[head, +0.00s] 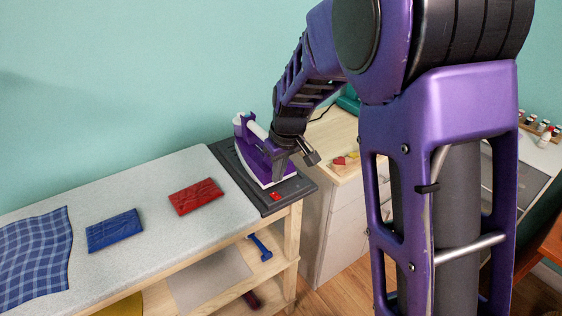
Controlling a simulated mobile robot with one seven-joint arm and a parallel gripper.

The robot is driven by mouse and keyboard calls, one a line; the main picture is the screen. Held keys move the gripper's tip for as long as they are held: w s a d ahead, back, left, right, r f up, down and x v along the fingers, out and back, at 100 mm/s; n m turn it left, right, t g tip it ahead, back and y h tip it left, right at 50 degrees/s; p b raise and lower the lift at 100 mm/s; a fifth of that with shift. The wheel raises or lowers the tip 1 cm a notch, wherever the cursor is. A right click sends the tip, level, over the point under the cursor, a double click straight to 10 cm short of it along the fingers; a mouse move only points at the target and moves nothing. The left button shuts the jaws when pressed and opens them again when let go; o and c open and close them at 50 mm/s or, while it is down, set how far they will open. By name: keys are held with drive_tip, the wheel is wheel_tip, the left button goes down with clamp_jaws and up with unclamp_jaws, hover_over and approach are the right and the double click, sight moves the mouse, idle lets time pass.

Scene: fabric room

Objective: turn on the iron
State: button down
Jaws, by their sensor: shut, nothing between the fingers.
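The purple and white iron (258,152) rests on a dark grey stand (226,156) at the right end of the ironing table. A small red switch (275,196) shows on the front part of the stand. My gripper (281,178) is shut and empty. It points down beside the right side of the iron, just behind the red switch in the picture. I cannot tell whether it touches the iron or the stand. Part of the iron is hidden behind my gripper.
A red folded cloth (196,196), a blue folded cloth (114,230) and a blue checked cloth (36,258) lie on the ironing table (150,185). A drawer cabinet (330,215) stands to the right. My arm hides much of the right side.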

sight(278, 197)
wheel_tip(278, 197, down, 5)
drive_tip(key=shift+f, duration=0.2)
idle(0.3)
drive_tip(key=shift+s+d+f+b, duration=0.15)
drive_tip(key=shift+f+b, duration=0.4)
drive_tip(key=shift+b, duration=0.35)
drive_tip(key=shift+r, duration=0.3)
drive_tip(key=shift+p, duration=0.3)
drive_tip(key=shift+w+a+r+p, duration=0.3)
drive_tip(key=shift+w+a, duration=0.15)
drive_tip(key=shift+w, duration=0.15)
